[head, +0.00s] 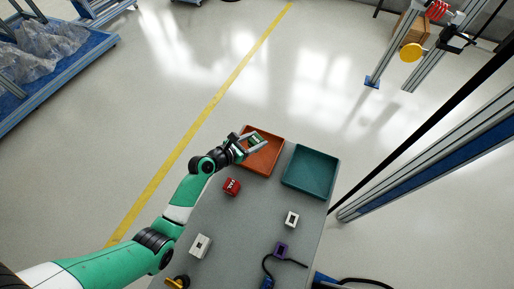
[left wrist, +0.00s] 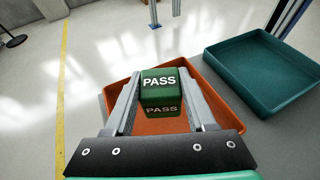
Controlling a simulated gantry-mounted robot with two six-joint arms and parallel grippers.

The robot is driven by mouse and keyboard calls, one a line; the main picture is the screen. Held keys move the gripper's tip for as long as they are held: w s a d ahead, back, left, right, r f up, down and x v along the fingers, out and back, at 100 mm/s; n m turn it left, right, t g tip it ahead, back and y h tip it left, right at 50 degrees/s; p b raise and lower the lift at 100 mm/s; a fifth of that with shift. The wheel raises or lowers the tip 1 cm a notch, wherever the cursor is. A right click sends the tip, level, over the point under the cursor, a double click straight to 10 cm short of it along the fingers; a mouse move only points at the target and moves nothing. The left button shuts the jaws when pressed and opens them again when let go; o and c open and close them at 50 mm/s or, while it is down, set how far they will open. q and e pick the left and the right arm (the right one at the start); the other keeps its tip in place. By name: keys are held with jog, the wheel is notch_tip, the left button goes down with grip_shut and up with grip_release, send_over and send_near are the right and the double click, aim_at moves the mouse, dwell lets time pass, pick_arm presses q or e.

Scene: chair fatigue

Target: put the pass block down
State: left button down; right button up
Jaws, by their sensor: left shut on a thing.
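The pass block (left wrist: 161,92) is a green cube with white PASS lettering on its faces. My left gripper (head: 253,142) is shut on it, with one finger on each side. In the head view the block (head: 256,139) appears over the orange tray (head: 263,168). The left wrist view shows the orange tray (left wrist: 205,118) below and around the block. I cannot tell exactly how high the block is above the tray floor. My right gripper is not in view.
A teal tray (head: 311,172) stands to the right of the orange one and looks empty. A red block (head: 232,186), a white block (head: 291,219), a purple piece (head: 281,249) and a light switch-like piece (head: 200,245) lie on the grey table (head: 245,225). A black cable is at the front right.

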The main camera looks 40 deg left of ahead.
pick_arm(q)
jog(key=f+b, duration=0.3)
jog(key=f, duration=0.1)
jog(key=shift+w+d, duration=0.1)
jog(key=shift+w, duration=0.15)
jog(key=shift+s+r, duration=0.1)
jog(key=shift+r, duration=0.1)
jog(key=shift+f, duration=0.15)
jog(key=shift+c, duration=1.1)
grip_release()
